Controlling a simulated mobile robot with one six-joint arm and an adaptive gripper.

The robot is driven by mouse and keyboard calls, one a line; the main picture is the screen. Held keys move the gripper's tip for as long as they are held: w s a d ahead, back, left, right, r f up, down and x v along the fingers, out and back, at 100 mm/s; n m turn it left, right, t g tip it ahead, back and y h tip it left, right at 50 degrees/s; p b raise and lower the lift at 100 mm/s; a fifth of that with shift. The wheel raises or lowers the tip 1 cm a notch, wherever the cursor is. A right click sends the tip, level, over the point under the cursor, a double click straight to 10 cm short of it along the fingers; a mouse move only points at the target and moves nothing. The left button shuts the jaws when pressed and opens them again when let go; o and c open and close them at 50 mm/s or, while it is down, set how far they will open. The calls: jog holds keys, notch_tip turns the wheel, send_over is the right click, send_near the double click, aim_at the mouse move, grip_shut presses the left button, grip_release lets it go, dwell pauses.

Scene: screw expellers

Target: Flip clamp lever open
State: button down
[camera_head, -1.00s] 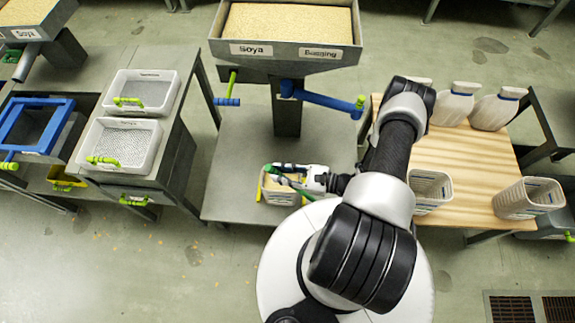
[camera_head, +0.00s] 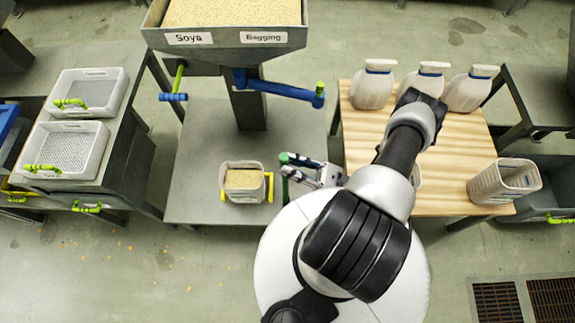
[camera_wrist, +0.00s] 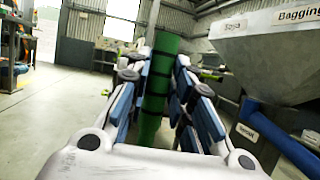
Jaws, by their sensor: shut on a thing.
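My gripper (camera_head: 299,172) is to the right of a soya-filled container (camera_head: 243,167), apart from it. It is shut on a long green piece (camera_wrist: 160,75), which stands between the blue finger pads in the wrist view. The green piece also shows at the fingertips in the head view (camera_head: 285,176). Yellow pieces flank the container, with one on its right side (camera_head: 269,187). A blue lever with a green tip (camera_head: 285,89) extends right below the Soya hopper. A second blue-handled lever (camera_head: 173,97) hangs at the hopper's left. I cannot tell which is the clamp lever.
The Soya hopper (camera_head: 238,37) stands behind on a grey table (camera_head: 197,190). White trays (camera_head: 88,92) are on the left bench. White bottles (camera_head: 373,88) and a ribbed container (camera_head: 503,182) stand on the wooden table (camera_head: 445,150) at right.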

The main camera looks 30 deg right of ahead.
jog(key=shift+f, duration=0.1)
jog(key=c, duration=1.4)
grip_release()
notch_tip(320, 180, up, 10)
jog(key=shift+r, duration=0.1)
